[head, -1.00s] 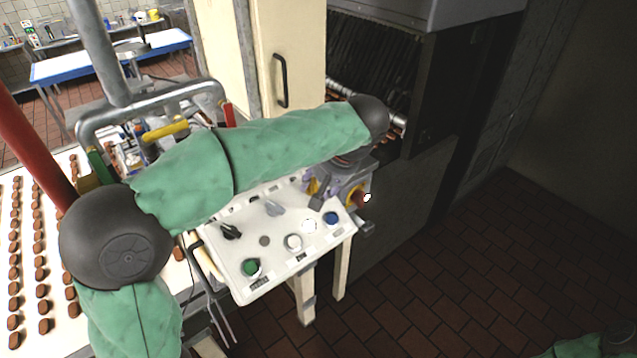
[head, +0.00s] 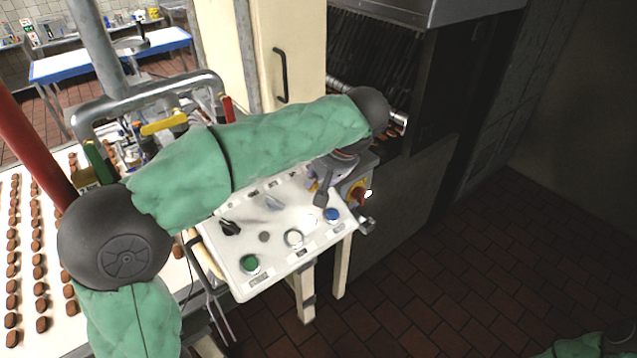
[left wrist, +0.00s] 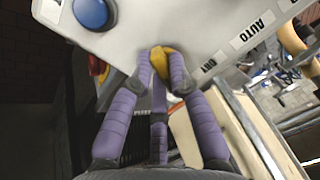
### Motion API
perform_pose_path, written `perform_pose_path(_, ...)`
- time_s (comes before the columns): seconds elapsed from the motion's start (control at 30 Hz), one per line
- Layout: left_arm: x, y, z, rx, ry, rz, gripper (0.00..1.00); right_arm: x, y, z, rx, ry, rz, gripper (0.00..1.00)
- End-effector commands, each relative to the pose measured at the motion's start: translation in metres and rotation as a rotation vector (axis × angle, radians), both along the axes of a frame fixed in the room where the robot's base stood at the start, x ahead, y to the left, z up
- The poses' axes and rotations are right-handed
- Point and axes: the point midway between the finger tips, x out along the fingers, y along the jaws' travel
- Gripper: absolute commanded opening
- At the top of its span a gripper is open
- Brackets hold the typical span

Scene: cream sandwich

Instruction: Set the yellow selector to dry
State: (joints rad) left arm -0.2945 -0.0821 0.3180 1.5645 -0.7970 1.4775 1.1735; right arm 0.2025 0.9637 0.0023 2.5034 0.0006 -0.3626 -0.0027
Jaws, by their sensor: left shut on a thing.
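The yellow selector (left wrist: 161,61) shows in the left wrist view between the two purple fingers of my left gripper (left wrist: 162,72). The fingers are shut on it, one on each side. A DRY label (left wrist: 209,66) is printed to its right, and an AUTO label (left wrist: 253,31) lies further up and right. Fingers hide part of the selector, and I cannot tell which mark it points to. In the head view my left gripper (head: 317,182) is at the far right part of the white control panel (head: 275,235), mostly covered by its own wrist. My right gripper is out of view.
The panel carries a blue button (head: 332,215), a white button (head: 294,238), a green button (head: 250,263) and a black selector (head: 230,228). A red knob on yellow (head: 359,194) sits on the panel's right side. A conveyor with rows of biscuits (head: 25,265) runs at left.

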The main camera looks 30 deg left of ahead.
Motion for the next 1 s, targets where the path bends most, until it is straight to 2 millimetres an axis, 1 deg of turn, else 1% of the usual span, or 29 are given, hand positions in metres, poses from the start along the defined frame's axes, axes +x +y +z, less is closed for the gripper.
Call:
perform_pose_path(0.03, 0.001, 0.0, -0.003, -0.006, -0.017, 0.027, 0.0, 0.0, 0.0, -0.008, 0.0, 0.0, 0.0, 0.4)
perform_pose_path(0.5, 0.002, 0.002, -0.003, -0.087, -0.216, 0.395, 0.0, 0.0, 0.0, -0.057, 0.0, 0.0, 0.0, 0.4)
perform_pose_path(0.8, 0.002, 0.002, -0.001, -0.136, -0.333, 0.619, 0.0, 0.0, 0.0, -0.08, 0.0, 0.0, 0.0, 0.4)
perform_pose_path(1.0, 0.003, 0.003, 0.001, -0.16, -0.392, 0.727, 0.0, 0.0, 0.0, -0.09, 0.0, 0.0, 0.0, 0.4)
